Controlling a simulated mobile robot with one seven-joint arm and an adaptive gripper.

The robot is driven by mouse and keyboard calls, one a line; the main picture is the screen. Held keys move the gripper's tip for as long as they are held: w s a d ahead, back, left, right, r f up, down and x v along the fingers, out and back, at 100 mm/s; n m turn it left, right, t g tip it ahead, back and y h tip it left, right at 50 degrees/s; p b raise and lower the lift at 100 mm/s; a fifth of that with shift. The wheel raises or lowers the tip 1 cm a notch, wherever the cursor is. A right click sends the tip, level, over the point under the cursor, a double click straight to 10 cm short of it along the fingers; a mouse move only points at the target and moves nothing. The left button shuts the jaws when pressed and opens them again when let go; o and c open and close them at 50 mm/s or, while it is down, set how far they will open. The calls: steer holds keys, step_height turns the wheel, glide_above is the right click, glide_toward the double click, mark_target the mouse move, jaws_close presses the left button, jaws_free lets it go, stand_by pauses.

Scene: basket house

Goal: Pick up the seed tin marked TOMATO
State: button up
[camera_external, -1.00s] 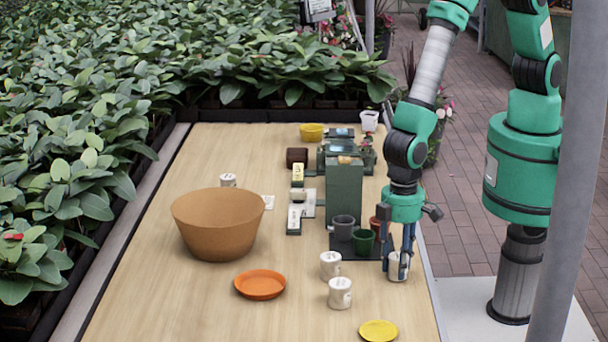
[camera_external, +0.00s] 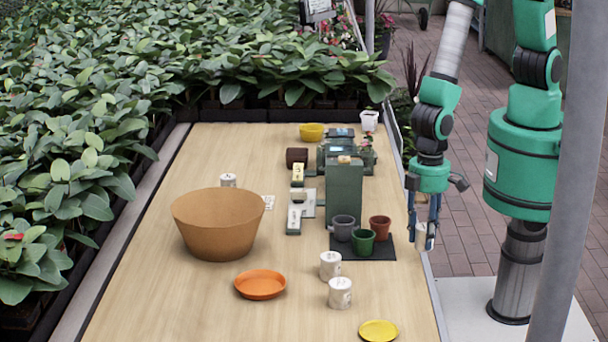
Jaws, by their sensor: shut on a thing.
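My gripper (camera_external: 425,238) is at the right edge of the table, raised above the tabletop. It is shut on a whitish seed tin (camera_external: 421,237), of which only a part shows between the fingers; its marking cannot be read. Two more white tins stand upright on the table at the front, one tin (camera_external: 330,266) beside the dark mat and another tin (camera_external: 340,293) just nearer the camera. A further white tin (camera_external: 228,180) stands behind the big bowl. The lettering on these is too small to read.
A large brown bowl (camera_external: 217,225) stands at left centre, with an orange saucer (camera_external: 260,284) before it. A yellow saucer (camera_external: 379,331) lies at the front. Small pots, among them a green pot (camera_external: 363,242), stand on a dark mat (camera_external: 378,252) by a tall green box (camera_external: 344,192).

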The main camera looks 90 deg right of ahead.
steer(key=s+d, duration=0.4)
steer(key=shift+s+d+r, duration=0.25)
steer(key=shift+s+r, duration=0.05)
steer(key=shift+s, duration=0.05)
